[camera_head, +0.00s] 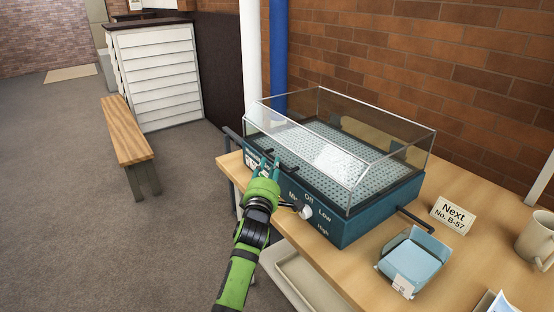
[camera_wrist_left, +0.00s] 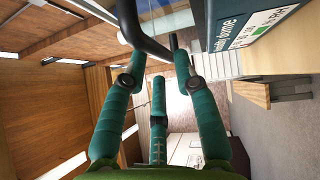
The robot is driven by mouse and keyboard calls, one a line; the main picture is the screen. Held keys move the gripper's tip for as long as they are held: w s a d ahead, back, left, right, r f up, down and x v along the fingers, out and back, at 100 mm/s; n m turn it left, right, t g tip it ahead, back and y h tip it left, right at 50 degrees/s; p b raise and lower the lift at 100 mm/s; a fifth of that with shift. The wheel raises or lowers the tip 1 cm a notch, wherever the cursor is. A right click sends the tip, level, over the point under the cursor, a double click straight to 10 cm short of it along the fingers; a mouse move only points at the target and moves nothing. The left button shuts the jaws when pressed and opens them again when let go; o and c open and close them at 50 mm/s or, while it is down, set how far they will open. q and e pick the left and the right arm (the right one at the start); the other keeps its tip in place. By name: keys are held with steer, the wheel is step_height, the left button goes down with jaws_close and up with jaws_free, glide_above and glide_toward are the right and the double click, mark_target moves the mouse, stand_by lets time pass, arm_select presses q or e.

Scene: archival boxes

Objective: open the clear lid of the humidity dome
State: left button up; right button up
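The humidity dome has a dark teal base (camera_head: 345,232) with a perforated tray and a dial on its front. Its clear lid (camera_head: 385,172) is down on the base. A black bar handle (camera_head: 284,158) sticks out at the lid's front edge. My left gripper (camera_head: 268,164), with teal fingers, is at this handle. In the left wrist view the black bar (camera_wrist_left: 148,42) runs by the tips of the spread fingers (camera_wrist_left: 155,45). The fingers look open, with no clear grip on the bar. The dome's label (camera_wrist_left: 250,30) also shows there. My right gripper is not in view.
The dome stands on a wooden table (camera_head: 365,265) against a brick wall. A blue tray (camera_head: 414,262), a "Next" sign (camera_head: 453,214) and a mug (camera_head: 537,238) are to the right. A wooden bench (camera_head: 126,130) stands left. The floor between bench and table is clear.

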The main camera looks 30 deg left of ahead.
mark_target(272, 161)
arm_select(q)
steer(key=shift+x, duration=1.8)
steer(key=shift+f, duration=0.1)
